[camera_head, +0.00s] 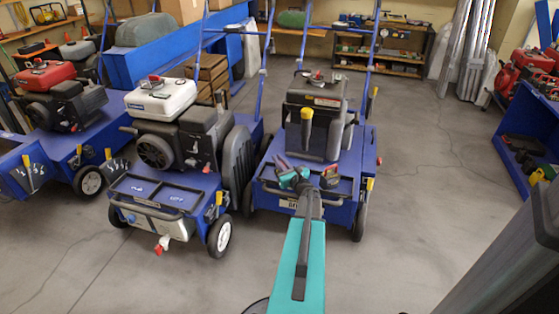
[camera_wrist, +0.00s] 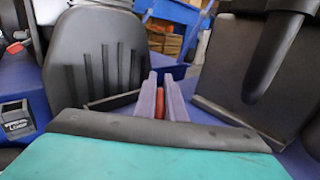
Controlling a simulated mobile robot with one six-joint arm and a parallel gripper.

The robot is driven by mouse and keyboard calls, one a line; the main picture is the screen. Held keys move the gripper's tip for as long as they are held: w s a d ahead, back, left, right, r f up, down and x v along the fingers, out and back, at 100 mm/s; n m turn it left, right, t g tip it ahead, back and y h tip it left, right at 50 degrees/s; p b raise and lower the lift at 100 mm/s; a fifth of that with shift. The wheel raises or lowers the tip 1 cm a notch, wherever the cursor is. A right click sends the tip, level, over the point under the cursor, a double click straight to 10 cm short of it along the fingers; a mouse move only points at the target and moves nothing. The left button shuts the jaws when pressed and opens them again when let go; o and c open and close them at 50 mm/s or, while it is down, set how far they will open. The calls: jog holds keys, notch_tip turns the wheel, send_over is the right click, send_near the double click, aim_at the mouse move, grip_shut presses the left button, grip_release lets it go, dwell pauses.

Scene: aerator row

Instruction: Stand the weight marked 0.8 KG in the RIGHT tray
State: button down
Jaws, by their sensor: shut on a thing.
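My gripper (camera_head: 287,165) is at the front of the right-hand blue aerator (camera_head: 365,160), over the left part of its black-railed front tray (camera_head: 265,187). In the wrist view its two purple-grey fingers (camera_wrist: 161,102) are closed on a small red thing (camera_wrist: 160,104), mostly hidden between them. I cannot tell if this is the weight marked 0.8 KG. A dark piece with a red top (camera_head: 329,176) shows at the right of the same tray, just right of my gripper. No weight marking is legible.
A second aerator (camera_head: 180,150) with a white tank stands close on the left. Grey floor is clear to the right, before a blue shelf (camera_head: 510,180).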

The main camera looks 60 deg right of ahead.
jog(key=shift+f+b, duration=0.35)
jog(key=shift+f, duration=0.25)
jog(key=c, duration=1.8)
grip_release()
jog(key=shift+f, duration=0.1)
jog(key=shift+c, duration=0.2)
jog(key=shift+r+p, duration=0.45)
jog(key=shift+r, duration=0.05)
jog(key=p+v, duration=0.1)
jog(key=v, duration=0.6)
jog(key=p+v, duration=0.1)
jog(key=v, duration=0.2)
jog(key=shift+s+a+r+p, duration=0.2)
jog(key=shift+s+r+p, duration=0.1)
jog(key=shift+s+r, duration=0.05)
jog(key=shift+s+a, duration=0.3)
jog(key=shift+s, duration=0.25)
